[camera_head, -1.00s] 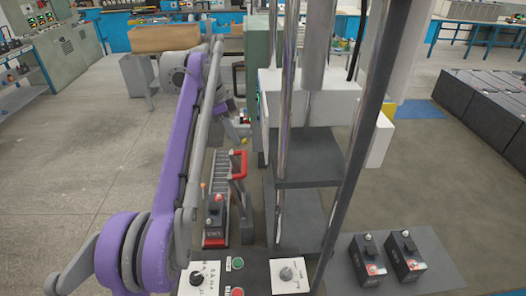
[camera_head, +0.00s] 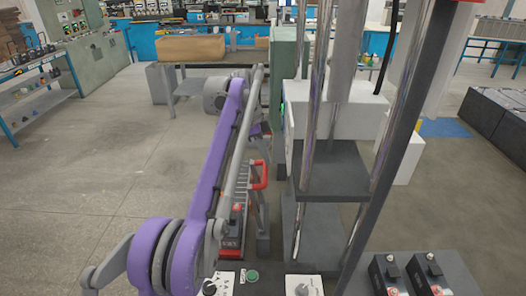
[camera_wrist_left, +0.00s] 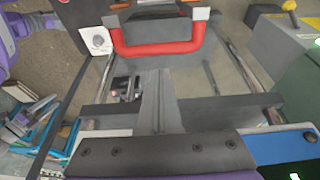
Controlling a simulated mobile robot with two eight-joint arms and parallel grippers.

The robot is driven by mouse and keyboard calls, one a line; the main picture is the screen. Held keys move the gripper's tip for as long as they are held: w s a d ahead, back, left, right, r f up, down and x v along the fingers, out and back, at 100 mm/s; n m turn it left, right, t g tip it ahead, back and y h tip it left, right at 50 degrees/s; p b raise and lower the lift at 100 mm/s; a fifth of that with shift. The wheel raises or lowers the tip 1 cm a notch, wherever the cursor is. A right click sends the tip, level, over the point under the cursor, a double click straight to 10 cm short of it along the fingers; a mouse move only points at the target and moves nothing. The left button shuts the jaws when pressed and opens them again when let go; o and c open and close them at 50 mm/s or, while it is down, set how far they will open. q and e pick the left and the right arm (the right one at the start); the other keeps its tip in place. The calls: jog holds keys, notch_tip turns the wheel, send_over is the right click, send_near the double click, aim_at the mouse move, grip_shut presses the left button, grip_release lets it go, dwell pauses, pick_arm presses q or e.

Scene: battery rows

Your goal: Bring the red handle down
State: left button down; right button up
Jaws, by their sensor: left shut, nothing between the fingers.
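The red handle (camera_head: 265,174) stands up on its lever frame beside a rail, near the middle of the head view. In the left wrist view the red handle (camera_wrist_left: 155,47) spans the upper middle as a wide U-shaped bar. My left gripper (camera_wrist_left: 158,75) is shut and empty, its fingers pointing toward the handle's bar. They look apart from the bar, but the exact gap is hard to judge. In the head view my left gripper (camera_head: 259,132) is small, just above the handle and partly hidden by my arm. My right gripper is not in view.
A press with shiny columns and a dark plate (camera_head: 335,170) stands close to the right of the handle. A dark red-based block (camera_head: 232,232) sits on the rail. Two similar blocks (camera_head: 430,272) stand at the lower right. Open floor (camera_head: 90,180) lies to the left.

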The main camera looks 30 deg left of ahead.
pick_arm(q)
jog(key=x, duration=0.4)
jog(key=shift+w+d+f+b, duration=0.1)
jog(key=shift+f+b, duration=0.25)
jog(key=shift+f, duration=0.05)
